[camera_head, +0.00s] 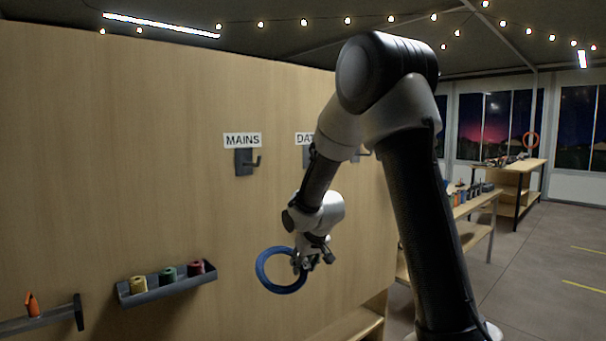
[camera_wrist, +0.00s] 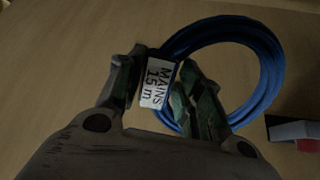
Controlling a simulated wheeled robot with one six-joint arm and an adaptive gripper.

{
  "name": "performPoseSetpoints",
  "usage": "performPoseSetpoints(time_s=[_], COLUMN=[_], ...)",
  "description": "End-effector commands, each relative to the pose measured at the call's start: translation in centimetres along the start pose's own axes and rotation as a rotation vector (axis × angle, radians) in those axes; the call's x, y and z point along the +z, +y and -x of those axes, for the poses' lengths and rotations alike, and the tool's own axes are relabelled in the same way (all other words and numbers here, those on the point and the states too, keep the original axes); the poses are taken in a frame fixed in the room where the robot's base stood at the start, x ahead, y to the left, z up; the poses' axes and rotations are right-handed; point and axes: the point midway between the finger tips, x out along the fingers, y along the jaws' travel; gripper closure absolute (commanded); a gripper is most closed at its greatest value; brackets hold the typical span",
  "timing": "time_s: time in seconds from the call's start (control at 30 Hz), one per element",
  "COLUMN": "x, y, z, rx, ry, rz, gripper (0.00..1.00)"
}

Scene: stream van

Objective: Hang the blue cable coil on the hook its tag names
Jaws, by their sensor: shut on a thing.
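The blue cable coil (camera_head: 262,273) hangs in my gripper (camera_head: 305,263), in front of the wooden panel and below the hooks. In the wrist view the coil (camera_wrist: 272,75) shows as a ring, with a white tag (camera_wrist: 155,85) reading "MAINS 15 m" between the fingers. My gripper (camera_wrist: 160,88) is shut on the coil at its tagged side. The hook (camera_head: 246,162) under the "MAINS" label (camera_head: 242,140) is empty, up and to the left of the coil. A second hook (camera_head: 307,156) under a label starting "DAT" is partly hidden by my arm.
A dark shelf (camera_head: 168,287) with yellow, green and red rolls is fixed to the panel at lower left. Another rail (camera_head: 40,321) holds an orange item. Workbenches stand at the right. The panel between coil and MAINS hook is clear.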

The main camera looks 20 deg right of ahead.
Motion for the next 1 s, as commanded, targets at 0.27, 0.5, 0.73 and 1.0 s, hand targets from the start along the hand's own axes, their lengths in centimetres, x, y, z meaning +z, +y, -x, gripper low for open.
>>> performPoseSetpoints(time_s=[0.27, 0.5, 0.73, 1.0], x=[-1.8, -4.9, -8.5, -10.9], y=[0.3, 0.9, 1.0, -0.5], z=[1.8, 5.8, 12.8, 23.3], rx=[-0.012, -0.034, -0.095, -0.22], ry=[0.104, 0.316, 0.614, 0.916], rz=[0.008, 0.032, 0.069, 0.122], gripper=[1.0, 1.0, 1.0, 1.0])
